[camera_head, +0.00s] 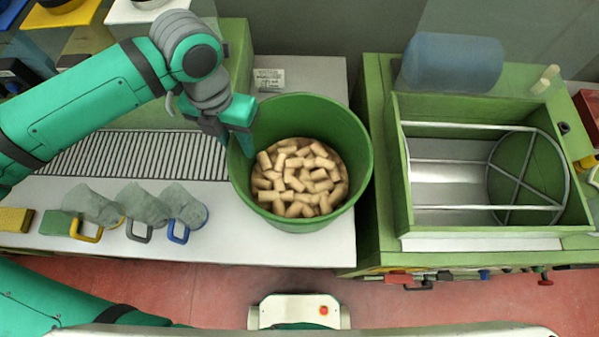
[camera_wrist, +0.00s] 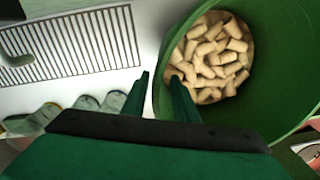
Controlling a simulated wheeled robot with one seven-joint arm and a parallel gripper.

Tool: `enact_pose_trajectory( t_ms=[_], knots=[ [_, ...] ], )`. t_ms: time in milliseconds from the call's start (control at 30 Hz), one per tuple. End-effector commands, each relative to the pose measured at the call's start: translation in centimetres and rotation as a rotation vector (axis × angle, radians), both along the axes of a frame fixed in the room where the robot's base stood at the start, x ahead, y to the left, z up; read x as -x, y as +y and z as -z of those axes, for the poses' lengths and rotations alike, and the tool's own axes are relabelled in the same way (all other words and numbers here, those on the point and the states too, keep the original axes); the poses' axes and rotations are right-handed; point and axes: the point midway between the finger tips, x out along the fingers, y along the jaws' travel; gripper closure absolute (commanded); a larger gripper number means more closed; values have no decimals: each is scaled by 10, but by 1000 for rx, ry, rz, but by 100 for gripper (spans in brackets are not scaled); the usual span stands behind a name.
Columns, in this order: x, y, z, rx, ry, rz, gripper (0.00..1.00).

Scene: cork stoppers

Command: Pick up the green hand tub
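The green tub (camera_head: 352,135) is a round open bucket standing on a white worktop and partly filled with cork stoppers (camera_head: 298,180). It also fills the upper right of the wrist view (camera_wrist: 283,65). My gripper (camera_head: 244,150) is at the tub's upper-left rim, pointing down. In the wrist view my gripper (camera_wrist: 160,82) is open, with one finger outside the tub wall and the other inside it. A light gap shows between the outer finger and the wall. The inner finger partly covers the corks; whether it touches the wall cannot be told.
A slatted grate (camera_head: 140,155) lies left of the tub. Several grey-topped scoops or cups with coloured handles (camera_head: 143,207) stand in front of it. A green machine with an open box (camera_head: 490,215) and a blue cylinder (camera_head: 452,62) stands close on the right.

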Motion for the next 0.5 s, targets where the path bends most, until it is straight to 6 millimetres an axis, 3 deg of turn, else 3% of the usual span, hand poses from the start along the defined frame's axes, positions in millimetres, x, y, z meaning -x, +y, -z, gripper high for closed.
enact_pose_trajectory(
  t_ms=[200,500],
  knots=[
    [2,-1,28,2,2,-2,74],
    [1,-1,33,0,-1,-2,74]
  ],
)
